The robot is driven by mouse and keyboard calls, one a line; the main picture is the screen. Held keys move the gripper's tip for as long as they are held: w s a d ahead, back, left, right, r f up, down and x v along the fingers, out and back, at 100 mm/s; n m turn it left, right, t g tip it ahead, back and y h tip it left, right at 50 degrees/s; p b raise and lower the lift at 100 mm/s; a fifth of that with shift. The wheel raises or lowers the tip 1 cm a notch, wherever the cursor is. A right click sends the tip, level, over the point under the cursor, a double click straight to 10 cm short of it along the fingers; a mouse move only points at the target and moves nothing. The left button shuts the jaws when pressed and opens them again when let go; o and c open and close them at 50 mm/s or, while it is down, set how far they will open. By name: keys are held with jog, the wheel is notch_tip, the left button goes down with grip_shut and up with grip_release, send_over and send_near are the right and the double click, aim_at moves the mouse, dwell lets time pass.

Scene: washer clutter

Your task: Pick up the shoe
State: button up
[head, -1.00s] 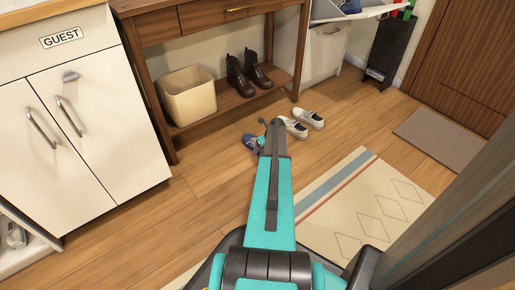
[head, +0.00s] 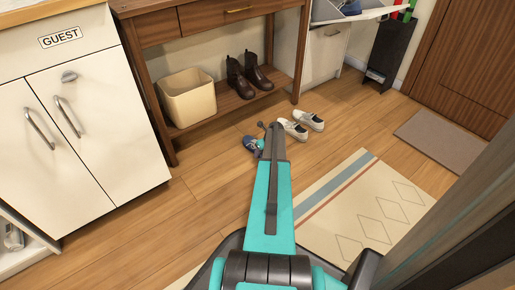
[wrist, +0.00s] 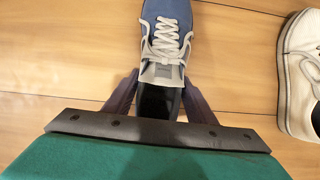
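A blue shoe with white laces (head: 252,145) stands on the wood floor, partly hidden behind the end of my arm in the head view. In the wrist view, the shoe (wrist: 165,35) points away from me, with its dark opening nearest. My gripper (wrist: 160,82) is over its heel end, with one finger on each side. The fingers are apart, with the shoe between them; firm contact does not show. In the head view my arm hides most of the gripper.
A pair of white shoes (head: 293,130) stands just right of the blue shoe. A wooden shelf (head: 222,108) behind holds brown boots (head: 240,78) and a beige bin (head: 188,97). A striped rug (head: 350,205) lies at right. A white cabinet (head: 95,140) stands at left.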

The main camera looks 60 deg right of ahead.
jog(key=c, duration=0.5)
jog(key=shift+o, duration=0.2)
jog(key=shift+r, duration=0.1)
jog(key=shift+r+p, duration=0.5)
jog(key=shift+r, duration=0.1)
notch_tip(320, 180, up, 3)
jog(key=shift+f+p, duration=0.2)
jog(key=shift+p, duration=0.7)
jog(key=s+d+p, duration=0.1)
jog(key=s, duration=0.4)
jog(key=s+d+p, duration=0.2)
jog(key=s, duration=0.3)
jog(key=s+d+r+p, duration=0.1)
jog(key=s+d+p, duration=0.1)
jog(key=s, duration=0.3)
jog(key=shift+s, duration=0.15)
